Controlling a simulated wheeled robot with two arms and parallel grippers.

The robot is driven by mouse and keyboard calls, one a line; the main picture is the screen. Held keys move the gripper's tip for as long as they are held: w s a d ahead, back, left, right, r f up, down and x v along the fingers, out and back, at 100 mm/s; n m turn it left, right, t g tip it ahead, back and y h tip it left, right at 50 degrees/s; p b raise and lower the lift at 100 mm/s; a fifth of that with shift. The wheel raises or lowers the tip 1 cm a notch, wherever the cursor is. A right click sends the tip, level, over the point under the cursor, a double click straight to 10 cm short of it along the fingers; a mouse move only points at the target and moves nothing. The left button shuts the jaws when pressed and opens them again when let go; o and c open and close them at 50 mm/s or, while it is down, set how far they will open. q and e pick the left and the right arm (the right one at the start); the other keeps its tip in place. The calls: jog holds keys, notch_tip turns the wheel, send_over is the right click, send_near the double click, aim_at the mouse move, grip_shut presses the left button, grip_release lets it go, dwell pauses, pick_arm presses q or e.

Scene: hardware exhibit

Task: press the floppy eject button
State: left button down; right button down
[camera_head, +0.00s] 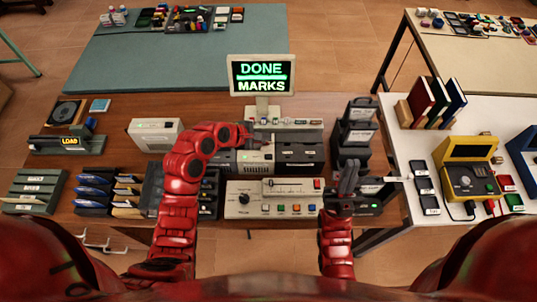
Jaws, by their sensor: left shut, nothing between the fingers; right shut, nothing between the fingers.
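A light grey drive-like unit (243,158) with small front details stands mid-table, beside a dark unit (300,156). The floppy eject button is too small to make out. My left gripper (256,143) is shut and empty, over the top of the grey unit; the picture does not show whether it touches. My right gripper (352,165) is shut and empty, fingers pointing up the picture, right of the control panel.
A control panel (272,211) with a knob, slider and coloured buttons stands in front of the units. Dark stacked trays (354,132) stand right; a beige box (155,134) and disk racks (35,191) stand left.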

pick_arm(q)
jog(key=b, duration=0.7)
send_over(265, 157)
jog(key=f, duration=0.6)
jog(key=shift+s+f, duration=0.25)
jog(key=shift+f, duration=1.1)
jog(key=shift+f, duration=0.15)
jog(key=shift+f, duration=0.25)
jog(key=shift+f, duration=0.45)
dwell(0.8)
jog(key=shift+r+p, duration=0.85)
jog(key=shift+p, duration=0.2)
